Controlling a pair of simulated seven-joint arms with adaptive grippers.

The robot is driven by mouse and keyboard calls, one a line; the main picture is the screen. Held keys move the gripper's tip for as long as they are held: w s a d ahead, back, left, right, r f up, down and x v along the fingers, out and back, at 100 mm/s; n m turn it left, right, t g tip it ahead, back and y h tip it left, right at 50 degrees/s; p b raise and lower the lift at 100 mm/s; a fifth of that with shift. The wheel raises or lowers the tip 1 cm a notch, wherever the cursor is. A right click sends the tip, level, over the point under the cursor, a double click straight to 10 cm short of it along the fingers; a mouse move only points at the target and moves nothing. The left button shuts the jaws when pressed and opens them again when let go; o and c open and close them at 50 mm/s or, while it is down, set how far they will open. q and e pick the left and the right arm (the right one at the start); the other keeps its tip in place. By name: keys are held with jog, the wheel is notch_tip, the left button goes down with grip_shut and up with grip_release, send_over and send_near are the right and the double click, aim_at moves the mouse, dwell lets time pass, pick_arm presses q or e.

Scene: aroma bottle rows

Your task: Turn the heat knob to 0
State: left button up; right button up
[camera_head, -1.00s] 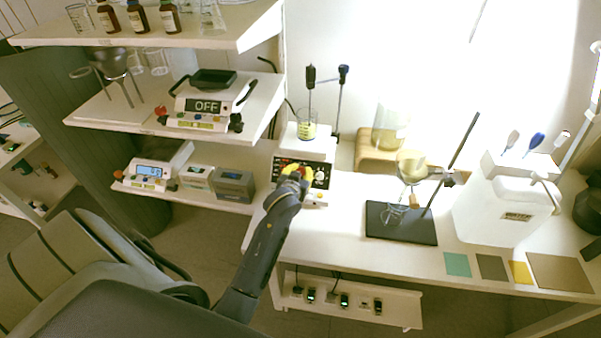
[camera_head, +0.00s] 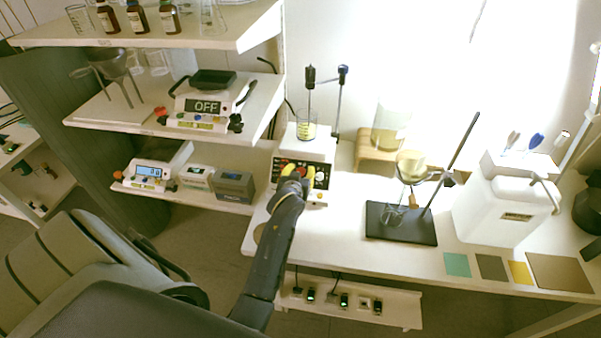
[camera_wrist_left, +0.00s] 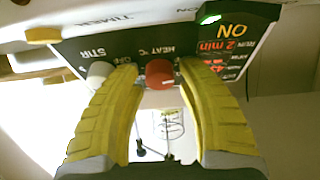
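The stirring hotplate (camera_head: 318,151) stands on the white bench with its dark control panel facing me. In the left wrist view, which shows the panel upside down, the red heat knob (camera_wrist_left: 160,73) sits by the "HEAT °C" lettering. My left gripper (camera_head: 300,171) is at the panel; in the wrist view its yellow fingers (camera_wrist_left: 158,70) stand on either side of the red knob, with a small gap showing on each side. My right gripper is not in view.
A white knob (camera_wrist_left: 98,73) is close beside one finger. A beaker (camera_head: 306,126) of yellow liquid stands on the hotplate, with a stand rod behind. A dark stand base (camera_head: 400,232) with glassware is to the right. A shelf unit (camera_head: 95,112) is on the left.

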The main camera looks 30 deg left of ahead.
pick_arm(q)
jog(key=v, duration=0.7)
jog(key=shift+s, duration=0.2)
dwell(0.4)
